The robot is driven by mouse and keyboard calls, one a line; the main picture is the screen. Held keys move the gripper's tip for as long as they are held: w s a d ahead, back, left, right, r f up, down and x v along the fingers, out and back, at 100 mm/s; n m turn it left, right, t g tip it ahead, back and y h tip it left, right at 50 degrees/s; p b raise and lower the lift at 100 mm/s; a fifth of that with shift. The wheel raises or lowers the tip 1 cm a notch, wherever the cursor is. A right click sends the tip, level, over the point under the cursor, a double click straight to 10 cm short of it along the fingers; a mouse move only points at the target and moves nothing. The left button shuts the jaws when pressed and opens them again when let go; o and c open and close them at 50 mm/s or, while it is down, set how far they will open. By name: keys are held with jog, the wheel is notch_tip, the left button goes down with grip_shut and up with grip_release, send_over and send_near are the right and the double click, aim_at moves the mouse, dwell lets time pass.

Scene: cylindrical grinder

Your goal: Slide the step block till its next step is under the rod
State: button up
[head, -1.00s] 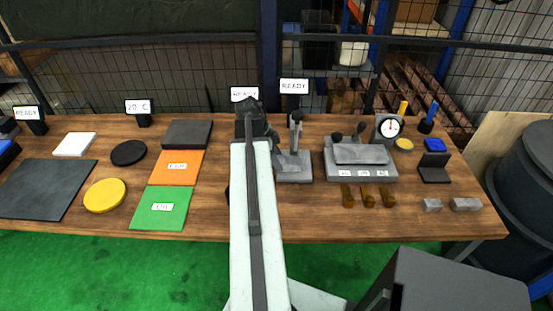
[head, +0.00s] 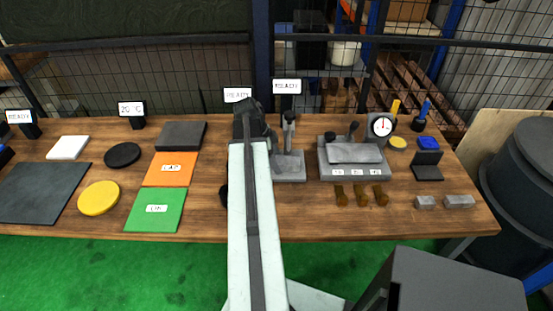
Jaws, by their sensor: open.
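My arm reaches from the bottom centre over the table, and its dark end with my gripper (head: 250,122) is at the back of the table. It is open; its fingertips are hard to make out against the dark parts there. Just right of it is a grey stand (head: 289,168) with a flat base and an upright dark-topped post (head: 289,130), which may bear the rod. I cannot pick out the step block for certain; my arm hides part of this area. Two small grey blocks (head: 425,202) and (head: 459,201) lie at the table's right front.
A grey fixture (head: 353,172), a dial gauge (head: 382,126) and several brown pieces (head: 359,194) are to the right. Green (head: 155,222) and orange (head: 170,181) mats, a yellow disc (head: 99,198) and a dark plate (head: 40,205) are to the left. A dark box (head: 455,285) stands in front.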

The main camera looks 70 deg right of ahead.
jog(key=p+v, duration=0.6)
jog(key=v, duration=0.1)
jog(key=shift+w+r+p, duration=0.15)
jog(key=shift+r+p, duration=0.1)
jog(key=shift+p, duration=0.05)
